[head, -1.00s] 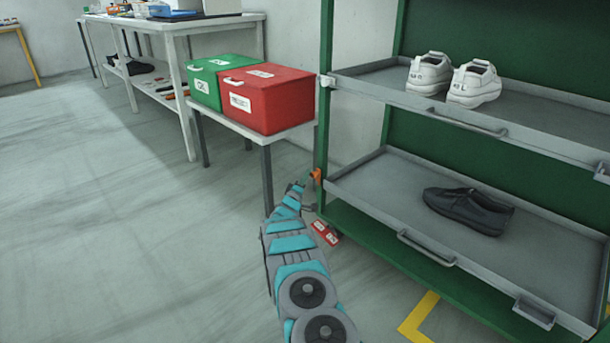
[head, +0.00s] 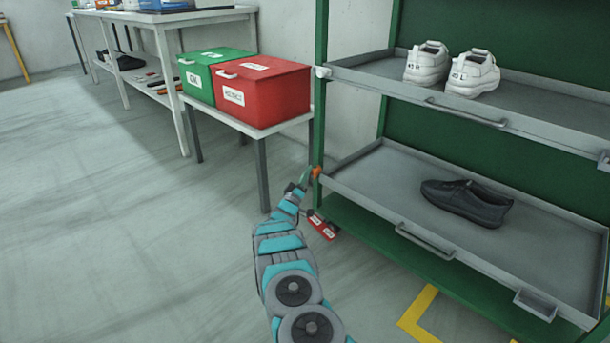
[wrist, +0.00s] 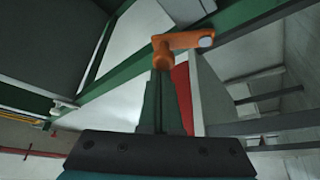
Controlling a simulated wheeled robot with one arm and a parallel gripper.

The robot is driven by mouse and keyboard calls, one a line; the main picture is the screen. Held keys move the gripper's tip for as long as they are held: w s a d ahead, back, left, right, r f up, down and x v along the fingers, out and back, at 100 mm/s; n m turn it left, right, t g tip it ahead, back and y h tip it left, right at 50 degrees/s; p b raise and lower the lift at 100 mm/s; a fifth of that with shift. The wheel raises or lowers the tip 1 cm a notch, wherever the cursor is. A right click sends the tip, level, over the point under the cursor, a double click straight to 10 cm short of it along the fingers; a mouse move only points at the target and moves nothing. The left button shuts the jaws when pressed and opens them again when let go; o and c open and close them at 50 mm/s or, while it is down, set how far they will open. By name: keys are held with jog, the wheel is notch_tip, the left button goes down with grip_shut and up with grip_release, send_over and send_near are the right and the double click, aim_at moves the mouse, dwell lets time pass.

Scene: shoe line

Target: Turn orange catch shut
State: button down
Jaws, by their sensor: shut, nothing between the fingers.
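The orange catch (head: 316,172) sits on the green left post of the shelf rack, level with the lower tray (head: 335,180). In the wrist view the catch (wrist: 185,40) has its arm pointing right, with a pale round spot at its end. My gripper (head: 304,177) is at the catch's left side in the head view, small and partly hard to make out. In the wrist view my gripper (wrist: 161,75) is shut and empty. Its fingertips are right below the catch's hub; I cannot tell whether they touch it.
A black shoe (head: 467,203) lies on the lower tray, white shoes (head: 450,70) on the upper tray (head: 400,80). A green box (head: 205,78) and a red box (head: 262,95) stand on a small table left of the rack. A red labelled object (head: 322,225) is low by the post. The left floor is clear.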

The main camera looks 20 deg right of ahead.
jog(key=m+h+b, duration=0.1)
jog(key=m, duration=0.1)
jog(key=s+m+g+b, duration=0.1)
jog(key=f+m+h, duration=0.1)
jog(key=m, duration=0.1)
jog(key=shift+s+d+f+m+h+b, duration=0.1)
jog(key=shift+s+d+m+h+b, duration=0.2)
jog(key=shift+s+b, duration=0.1)
jog(key=shift+s+d+f+g+b, duration=0.15)
jog(key=shift+s+f+b, duration=0.25)
jog(key=shift+f, duration=0.25)
jog(key=shift+s+d+f+g+b, duration=0.15)
jog(key=shift+s+f+b, duration=0.2)
jog(key=shift+f, duration=0.4)
notch_tip(320, 180, up, 4)
jog(key=s+p, duration=0.1)
jog(key=p, duration=0.1)
jog(key=s+a+f, duration=0.2)
jog(key=a+f, duration=0.2)
jog(key=a, duration=0.5)
jog(key=shift+f, duration=0.4)
